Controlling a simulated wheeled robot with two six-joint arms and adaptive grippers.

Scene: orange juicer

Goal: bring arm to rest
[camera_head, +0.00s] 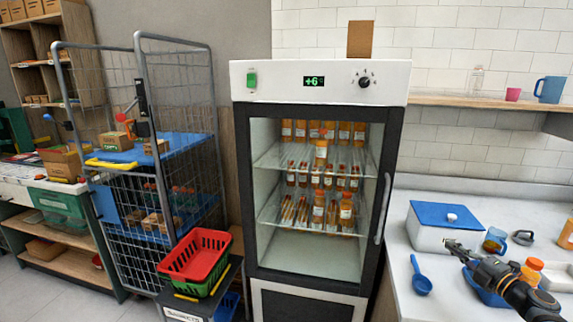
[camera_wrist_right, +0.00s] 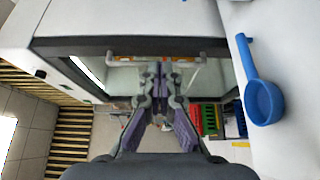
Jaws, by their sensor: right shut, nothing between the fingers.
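My right arm (camera_head: 515,292) comes in from the lower right of the head view and reaches over the white counter. My right gripper (camera_head: 455,248) is at its end, in front of the white box with the blue lid (camera_head: 445,216). In the right wrist view the right gripper (camera_wrist_right: 158,72) has its fingers together, with nothing visible between them. The fridge front (camera_wrist_right: 125,47) lies beyond the fingertips in that view. My left gripper is not in view.
The glass-fronted fridge (camera_head: 318,82) with several bottles stands in the middle. A blue ladle (camera_head: 421,283) lies on the counter, also in the wrist view (camera_wrist_right: 264,101). An orange-capped jar (camera_head: 532,270) is close to my arm. Red and green baskets (camera_head: 197,255) and a wire cart (camera_head: 140,100) stand left.

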